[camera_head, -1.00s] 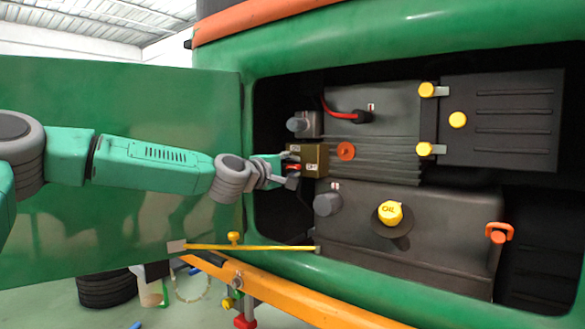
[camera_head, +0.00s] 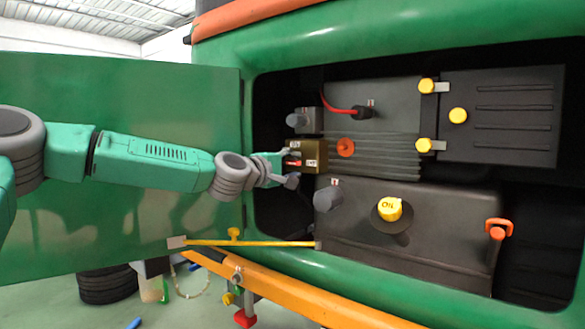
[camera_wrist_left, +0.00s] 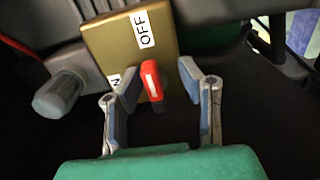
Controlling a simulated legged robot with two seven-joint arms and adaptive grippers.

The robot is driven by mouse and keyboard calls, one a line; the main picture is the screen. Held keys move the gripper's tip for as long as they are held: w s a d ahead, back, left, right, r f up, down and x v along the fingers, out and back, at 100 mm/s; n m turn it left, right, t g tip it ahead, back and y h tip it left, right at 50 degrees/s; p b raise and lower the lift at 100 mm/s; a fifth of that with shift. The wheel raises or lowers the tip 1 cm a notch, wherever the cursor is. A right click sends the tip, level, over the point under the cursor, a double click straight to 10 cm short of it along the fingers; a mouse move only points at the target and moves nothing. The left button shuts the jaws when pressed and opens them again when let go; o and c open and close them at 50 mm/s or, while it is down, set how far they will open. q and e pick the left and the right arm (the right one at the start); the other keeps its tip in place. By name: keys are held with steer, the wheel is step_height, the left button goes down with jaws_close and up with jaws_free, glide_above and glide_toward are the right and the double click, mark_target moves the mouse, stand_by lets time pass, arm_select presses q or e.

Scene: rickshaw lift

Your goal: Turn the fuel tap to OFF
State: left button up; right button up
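The fuel tap is a brass block (camera_head: 316,153) with white labels, on the left side of the engine bay. In the left wrist view its face (camera_wrist_left: 112,42) shows an OFF label (camera_wrist_left: 142,30) and a partly hidden label ending in N. The tap's red lever (camera_wrist_left: 152,80) sticks out from the block below OFF. My left gripper (camera_head: 290,168) is at the block's left side. In the left wrist view its two fingers (camera_wrist_left: 158,78) stand apart on either side of the lever, with gaps visible. My right gripper is not in view.
A grey knob (camera_head: 297,120) sits above the tap and another (camera_head: 327,198) below it. An orange-red cap (camera_head: 345,147) is to the right. The yellow oil cap (camera_head: 389,209) is lower right. The open green door (camera_head: 120,235) stands behind my left arm, and a yellow rod (camera_head: 270,243) runs below.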

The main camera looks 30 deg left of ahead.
arm_select(q)
steer(key=shift+r, duration=0.1)
steer(key=shift+s, duration=0.35)
steer(key=s+a, duration=0.1)
steer(key=s, duration=1)
